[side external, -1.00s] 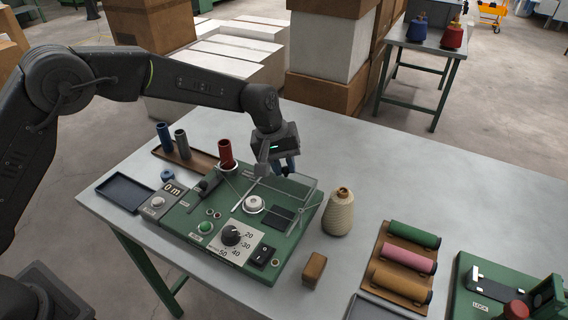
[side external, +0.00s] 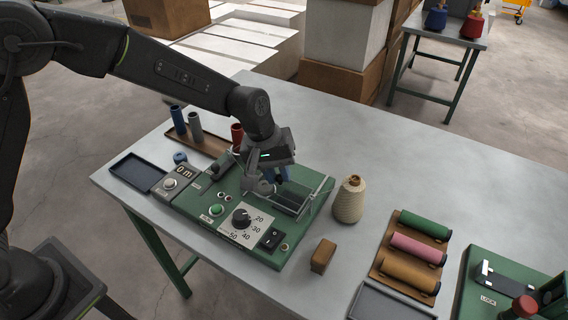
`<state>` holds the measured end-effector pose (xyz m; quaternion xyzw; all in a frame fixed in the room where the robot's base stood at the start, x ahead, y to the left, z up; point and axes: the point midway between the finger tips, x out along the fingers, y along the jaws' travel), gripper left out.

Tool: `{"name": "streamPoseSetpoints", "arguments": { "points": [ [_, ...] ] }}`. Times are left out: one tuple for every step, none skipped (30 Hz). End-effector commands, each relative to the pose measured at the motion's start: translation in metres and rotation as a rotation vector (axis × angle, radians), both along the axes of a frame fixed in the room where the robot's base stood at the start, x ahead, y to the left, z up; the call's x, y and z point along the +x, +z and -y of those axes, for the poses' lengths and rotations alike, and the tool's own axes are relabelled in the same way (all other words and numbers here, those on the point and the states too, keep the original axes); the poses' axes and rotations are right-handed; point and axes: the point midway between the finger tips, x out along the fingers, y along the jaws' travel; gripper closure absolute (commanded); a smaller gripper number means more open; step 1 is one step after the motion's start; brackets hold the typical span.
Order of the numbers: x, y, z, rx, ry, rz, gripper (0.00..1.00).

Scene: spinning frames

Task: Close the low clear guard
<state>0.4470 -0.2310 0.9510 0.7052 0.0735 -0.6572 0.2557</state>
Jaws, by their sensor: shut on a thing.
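The green machine (side external: 216,226) stands on the grey table, with a dial, a black switch and a green button on top. The low clear guard (side external: 318,200) is a see-through panel with thin pale edges at the machine's right side, over a dark slotted part. My gripper (side external: 266,186) is low over the machine's middle, at the guard's left end. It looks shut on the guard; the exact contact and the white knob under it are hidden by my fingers.
A cream thread cone (side external: 350,199) stands close to the machine's right. A brown block (side external: 323,256) lies in front. A rack of coloured spools (side external: 413,246) is at right. A blue tray (side external: 138,171) and upright tubes (side external: 195,126) are at left. The back right table is clear.

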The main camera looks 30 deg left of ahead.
Motion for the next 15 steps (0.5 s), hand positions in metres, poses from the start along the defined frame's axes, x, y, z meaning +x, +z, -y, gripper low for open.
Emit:
{"name": "streamPoseSetpoints", "arguments": {
  "points": [
    [-0.0036, 0.0005, 0.0006, 0.001, -0.005, -0.008, 1.0],
    [-0.0039, 0.0005, 0.0006, 0.002, -0.005, -0.01, 1.0],
    [-0.0041, 0.0003, 0.0006, 0.002, -0.005, -0.01, 1.0],
    [-0.0043, 0.0003, 0.0006, 0.002, -0.006, -0.011, 1.0],
    [-0.0044, 0.0003, 0.0006, 0.003, -0.007, -0.012, 1.0],
    [-0.0047, 0.0003, 0.0006, 0.002, -0.007, -0.013, 1.0],
    [-0.0048, 0.0003, 0.0007, 0.003, -0.007, -0.013, 1.0],
    [-0.0049, 0.0003, 0.0007, 0.003, -0.007, -0.013, 1.0],
    [-0.005, 0.0001, 0.0006, 0.003, -0.007, -0.014, 0.74],
    [-0.005, 0.0, 0.0005, 0.003, -0.007, -0.014, 0.71],
    [-0.0049, -0.0001, 0.0005, 0.003, -0.007, -0.013, 0.68],
    [-0.0045, -0.0002, 0.0004, 0.003, -0.007, -0.013, 0.64],
    [-0.0043, -0.0002, 0.0004, 0.003, -0.007, -0.012, 0.62],
    [-0.0041, -0.0002, 0.0003, 0.003, -0.005, -0.012, 0.59],
    [-0.0038, -0.0001, 0.0002, 0.003, -0.005, -0.012, 0.55]
  ]
}}
